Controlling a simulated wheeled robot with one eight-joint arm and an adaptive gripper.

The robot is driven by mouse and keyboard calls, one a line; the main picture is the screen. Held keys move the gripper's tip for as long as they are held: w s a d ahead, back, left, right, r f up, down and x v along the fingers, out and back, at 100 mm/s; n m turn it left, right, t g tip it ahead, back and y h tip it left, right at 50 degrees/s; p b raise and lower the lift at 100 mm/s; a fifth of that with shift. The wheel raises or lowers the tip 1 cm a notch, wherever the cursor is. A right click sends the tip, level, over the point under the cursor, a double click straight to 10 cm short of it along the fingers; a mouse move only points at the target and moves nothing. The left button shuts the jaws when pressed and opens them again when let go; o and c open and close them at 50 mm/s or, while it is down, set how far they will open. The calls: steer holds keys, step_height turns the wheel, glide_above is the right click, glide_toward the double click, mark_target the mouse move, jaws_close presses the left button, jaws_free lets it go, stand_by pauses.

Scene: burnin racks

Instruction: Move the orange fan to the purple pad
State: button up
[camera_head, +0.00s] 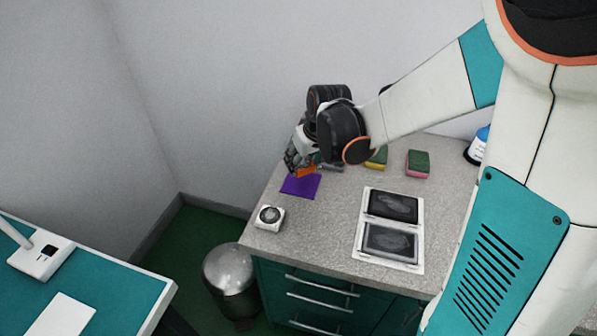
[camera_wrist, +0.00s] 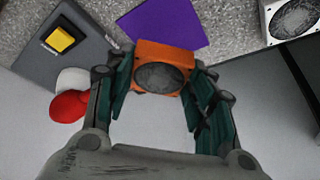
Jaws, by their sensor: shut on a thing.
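The orange fan (camera_wrist: 163,68) is a square orange frame with a dark round middle. My gripper (camera_wrist: 160,88) is shut on it, with a finger on each side in the wrist view. The purple pad (camera_wrist: 165,22) lies on the worktop just beyond the fan in that view. In the head view, my gripper (camera_head: 300,165) is over the far left part of the worktop, and a bit of the orange fan (camera_head: 306,171) shows under it. The purple pad (camera_head: 300,186) lies just in front of the fan there. I cannot tell how high the fan is above the worktop.
A white fan (camera_head: 269,217) stands near the worktop's left front edge. A white tray with two dark panels (camera_head: 363,223) lies to the right. Two sponges (camera_head: 418,163) and a bottle (camera_head: 478,145) are at the back.

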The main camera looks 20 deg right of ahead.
mark_target(305, 173)
steer(key=shift+f+b, duration=0.95)
steer(key=shift+f, duration=1.95)
steer(key=shift+f, duration=0.15)
steer(key=o, duration=1.1)
steer(key=shift+c, duration=0.2)
